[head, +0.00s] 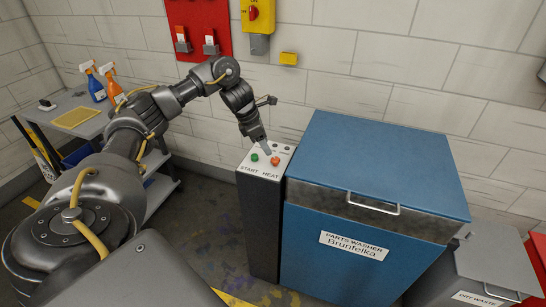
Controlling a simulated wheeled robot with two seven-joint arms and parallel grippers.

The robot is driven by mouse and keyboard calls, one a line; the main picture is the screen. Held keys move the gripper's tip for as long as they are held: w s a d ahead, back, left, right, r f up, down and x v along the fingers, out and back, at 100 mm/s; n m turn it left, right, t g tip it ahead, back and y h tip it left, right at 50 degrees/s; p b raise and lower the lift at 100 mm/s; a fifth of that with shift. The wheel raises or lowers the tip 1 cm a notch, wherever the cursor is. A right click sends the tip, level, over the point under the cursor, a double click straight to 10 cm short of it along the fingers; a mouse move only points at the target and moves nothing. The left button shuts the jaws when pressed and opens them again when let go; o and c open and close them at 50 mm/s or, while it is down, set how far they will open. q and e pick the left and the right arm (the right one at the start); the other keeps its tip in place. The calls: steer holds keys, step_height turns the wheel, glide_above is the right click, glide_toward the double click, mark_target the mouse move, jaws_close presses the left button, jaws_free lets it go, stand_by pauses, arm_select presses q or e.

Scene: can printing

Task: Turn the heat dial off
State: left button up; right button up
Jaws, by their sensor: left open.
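A dark control pedestal (258,215) has a white top panel labelled START and HEAT. A green button (254,157) sits above START, and a small orange-red control (275,161) sits above HEAT. Small dark details show at the panel's far right, too small to read. My left gripper (266,149) points down over the far part of the panel, just behind the two controls. It is open. I cannot tell whether its tips touch anything, nor which way the heat dial points. My right gripper is not in view.
A blue parts washer (368,250) with a closed lid stands right against the pedestal's side. Grey dry-waste bin (492,262) is at the lower right. A shelf cart with spray bottles (96,85) is at left. A yellow switch box (258,15) hangs on the wall behind.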

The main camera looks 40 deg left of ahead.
mark_target(275, 159)
arm_select(q)
steer(key=p+x, duration=0.1)
steer(key=x, duration=0.4)
steer(key=shift+w+r, duration=0.1)
steer(key=shift+w, duration=0.05)
steer(key=shift+w+d+f, duration=0.15)
steer(key=shift+d+f, duration=0.05)
steer(key=shift+f, duration=0.45)
steer(key=shift+w+f, duration=0.15)
steer(key=shift+f, duration=0.1)
steer(key=c, duration=1)
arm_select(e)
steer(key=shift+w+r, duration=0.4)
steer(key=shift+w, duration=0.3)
